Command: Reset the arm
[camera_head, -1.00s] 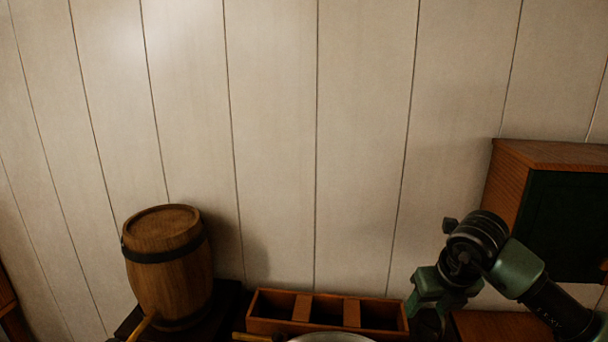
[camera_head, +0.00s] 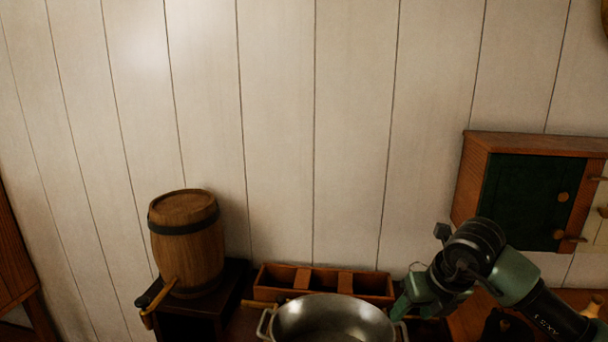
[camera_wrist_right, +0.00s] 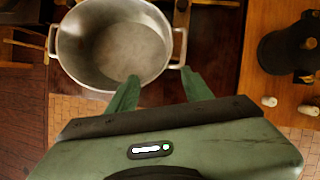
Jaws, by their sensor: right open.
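My right gripper (camera_head: 405,305) is at the lower right of the head view, beside the right handle of a metal pot. Its two green fingers (camera_wrist_right: 160,90) also show in the right wrist view, spread apart with nothing between them. The fingers lie in front of the pot's near rim in that view; whether they touch it I cannot tell. The pot (camera_head: 335,318) is wide, grey and empty; its round inside (camera_wrist_right: 115,48) shows in the right wrist view. My left gripper is not in view.
A wooden barrel (camera_head: 187,245) stands on a dark stand at the left. A wooden box with compartments (camera_head: 272,291) sits behind the pot. A cabinet with a green door (camera_head: 525,195) is at the right. A dark round object (camera_wrist_right: 285,50) stands on the wooden top at the right.

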